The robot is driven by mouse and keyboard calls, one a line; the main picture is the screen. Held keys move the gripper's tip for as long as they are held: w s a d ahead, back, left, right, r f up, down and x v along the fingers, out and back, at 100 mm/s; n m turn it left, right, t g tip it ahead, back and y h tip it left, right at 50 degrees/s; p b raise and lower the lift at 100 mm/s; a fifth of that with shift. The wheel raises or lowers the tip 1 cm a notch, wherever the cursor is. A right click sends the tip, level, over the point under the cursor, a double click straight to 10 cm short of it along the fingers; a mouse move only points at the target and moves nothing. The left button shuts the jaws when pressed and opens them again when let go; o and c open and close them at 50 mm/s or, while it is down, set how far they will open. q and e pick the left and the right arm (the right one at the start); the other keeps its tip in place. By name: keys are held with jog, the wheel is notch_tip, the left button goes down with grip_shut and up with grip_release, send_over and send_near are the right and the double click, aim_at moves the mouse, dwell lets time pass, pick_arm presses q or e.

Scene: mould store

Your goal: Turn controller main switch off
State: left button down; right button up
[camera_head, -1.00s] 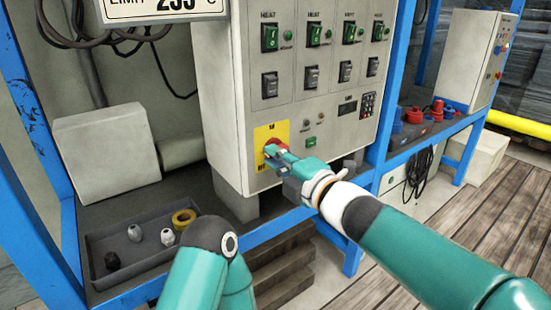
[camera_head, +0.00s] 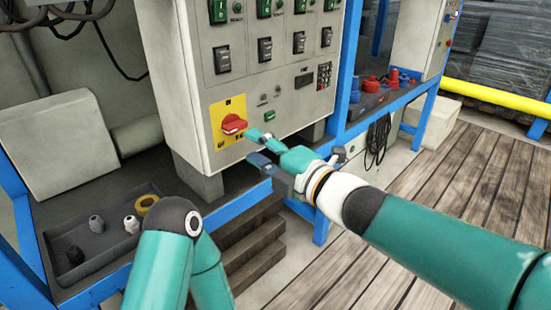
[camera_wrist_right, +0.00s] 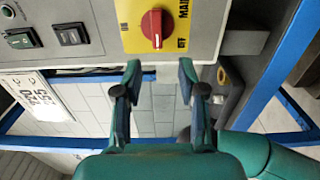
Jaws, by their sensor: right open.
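The main switch is a red rotary knob (camera_head: 233,123) on a yellow plate (camera_head: 222,107), low on the grey controller cabinet. Its handle lies roughly level across the plate. In the right wrist view the knob (camera_wrist_right: 155,28) has a white mark pointing down the picture, with the ON label to its left and OFF to its lower right. My right gripper (camera_head: 254,148) is open and empty, beside the knob on its right and slightly lower, apart from it. In the wrist view the knob is ahead of the open fingers (camera_wrist_right: 159,75). My left gripper is out of view.
A dark tray (camera_head: 62,215) with several small fittings and a yellow ring (camera_head: 146,205) is at lower left. A grey box (camera_head: 66,147) stands behind it. Blue frame posts flank the cabinet (camera_head: 185,80). Red and blue connectors (camera_head: 372,85) sit on the right bench.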

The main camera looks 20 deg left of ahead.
jog(key=v, duration=0.5)
jog(key=shift+f, duration=0.1)
